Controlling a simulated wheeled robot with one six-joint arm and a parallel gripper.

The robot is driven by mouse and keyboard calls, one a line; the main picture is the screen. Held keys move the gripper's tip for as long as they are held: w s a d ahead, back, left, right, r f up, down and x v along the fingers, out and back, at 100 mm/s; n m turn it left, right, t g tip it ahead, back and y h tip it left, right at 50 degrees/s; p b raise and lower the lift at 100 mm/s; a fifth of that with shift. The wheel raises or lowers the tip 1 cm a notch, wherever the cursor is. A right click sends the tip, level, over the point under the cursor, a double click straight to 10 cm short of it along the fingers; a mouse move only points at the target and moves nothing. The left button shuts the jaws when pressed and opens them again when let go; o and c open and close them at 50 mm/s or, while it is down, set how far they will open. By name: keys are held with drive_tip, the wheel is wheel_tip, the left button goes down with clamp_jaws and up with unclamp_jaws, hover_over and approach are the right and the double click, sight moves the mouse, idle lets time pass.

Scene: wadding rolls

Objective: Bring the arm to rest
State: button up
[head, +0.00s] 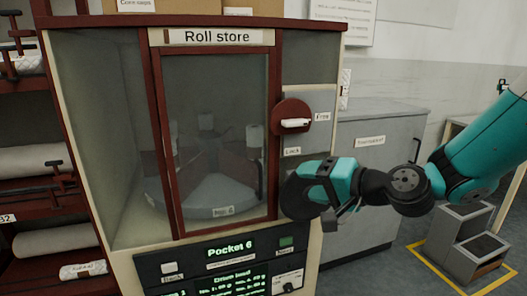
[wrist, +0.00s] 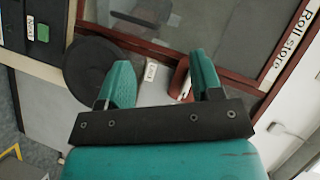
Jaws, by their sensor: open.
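My gripper (head: 322,186) is in front of the lower right of the roll store cabinet, with my arm reaching in from the right. In the wrist view my gripper (wrist: 160,72) shows two teal fingers spread apart with nothing between them. Beyond them are the Lock label (wrist: 150,72) and part of a dark red knob (wrist: 180,78). A black round disc (wrist: 97,68) on the cabinet front lies beside one finger; in the head view my gripper partly covers it. I cannot tell whether the gripper touches the cabinet.
The roll store door (head: 215,130) is shut, with a grey drum (head: 210,195) behind its glass. The red knob (head: 291,117) has its white handle toward the Free label. A display (head: 225,262) reads Pocket 6. A grey cabinet (head: 375,160) and grey step stool (head: 465,240) stand right.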

drive_tip(key=s+a+r+n+g+h+p, duration=0.1)
drive_tip(key=s+r+n+g, duration=0.2)
drive_tip(key=s, duration=0.3)
drive_tip(key=s+a+r+n+g+p, duration=0.1)
drive_tip(key=s+r+n+g+p, duration=0.15)
drive_tip(key=s, duration=0.25)
drive_tip(key=s+d+r+n+g+h+p, duration=0.1)
drive_tip(key=s+d+n+g+h, duration=0.1)
drive_tip(key=s, duration=0.6)
drive_tip(key=s+d+r+n+g+h+p, duration=0.1)
drive_tip(key=s+d+n+g+h, duration=0.1)
drive_tip(key=s, duration=0.6)
drive_tip(key=shift+d+n+h+p, duration=0.35)
drive_tip(key=shift+d+n+h, duration=0.4)
drive_tip(key=shift+d+h, duration=0.35)
drive_tip(key=shift+d+g, duration=0.1)
drive_tip(key=shift+g, duration=0.15)
drive_tip(key=shift+c, duration=0.2)
